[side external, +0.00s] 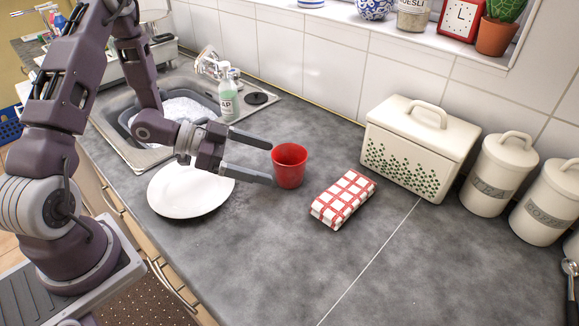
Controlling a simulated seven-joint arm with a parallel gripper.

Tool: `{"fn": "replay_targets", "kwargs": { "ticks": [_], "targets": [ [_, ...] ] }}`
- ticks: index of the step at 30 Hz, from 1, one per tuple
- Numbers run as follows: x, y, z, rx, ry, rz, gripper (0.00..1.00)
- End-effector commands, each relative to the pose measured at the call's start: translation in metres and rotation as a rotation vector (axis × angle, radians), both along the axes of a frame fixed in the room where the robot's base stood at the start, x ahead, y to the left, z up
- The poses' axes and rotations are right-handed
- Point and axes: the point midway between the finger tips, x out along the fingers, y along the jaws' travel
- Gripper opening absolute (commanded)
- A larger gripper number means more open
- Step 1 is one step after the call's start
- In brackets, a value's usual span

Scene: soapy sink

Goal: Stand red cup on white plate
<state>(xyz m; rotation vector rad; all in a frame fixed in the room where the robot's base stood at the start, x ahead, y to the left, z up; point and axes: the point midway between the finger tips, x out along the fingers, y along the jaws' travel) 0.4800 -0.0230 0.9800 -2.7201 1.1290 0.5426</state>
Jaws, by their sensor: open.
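The red cup (289,167) stands upright on the grey counter, its open mouth facing up. The white plate (190,198) lies flat on the counter to the left of the cup, near the front edge. Part of its far side is hidden behind my gripper. My gripper (271,162) is open and points right, with its fingers spread toward the cup. The fingertips are close to the cup's left side. I cannot tell whether they touch it. Nothing is held between the fingers.
A folded red-and-white checked cloth (343,199) lies right of the cup. A cream bread bin (420,147) and canisters (494,174) stand along the wall. The sink (160,112) with suds and a green soap bottle (228,98) are behind the plate.

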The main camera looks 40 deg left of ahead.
Motion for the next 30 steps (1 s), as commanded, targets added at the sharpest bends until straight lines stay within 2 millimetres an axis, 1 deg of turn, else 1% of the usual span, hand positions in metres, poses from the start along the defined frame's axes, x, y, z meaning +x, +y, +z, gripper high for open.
{"fn": "replay_targets", "kwargs": {
  "ticks": [5,9,12,15,20,21,23,24,29,30],
  "targets": [
    [0.016,-0.015,-0.01,0.002,-0.002,-0.006,0.93],
    [0.038,-0.031,-0.016,0.003,-0.004,-0.006,0.93],
    [0.047,-0.04,-0.022,0.002,-0.002,-0.005,0.93],
    [0.05,-0.043,-0.023,0.002,-0.002,-0.002,0.93],
    [0.05,-0.043,-0.023,0.002,-0.002,-0.001,0.93],
    [0.05,-0.043,-0.023,0.002,-0.002,-0.001,0.85],
    [0.05,-0.043,-0.023,0.002,-0.002,-0.001,0.73],
    [0.05,-0.043,-0.023,0.002,-0.002,-0.001,0.65],
    [0.05,-0.043,-0.023,0.002,-0.002,-0.001,0.34],
    [0.05,-0.043,-0.023,0.002,-0.002,-0.001,0.26]
  ]
}}
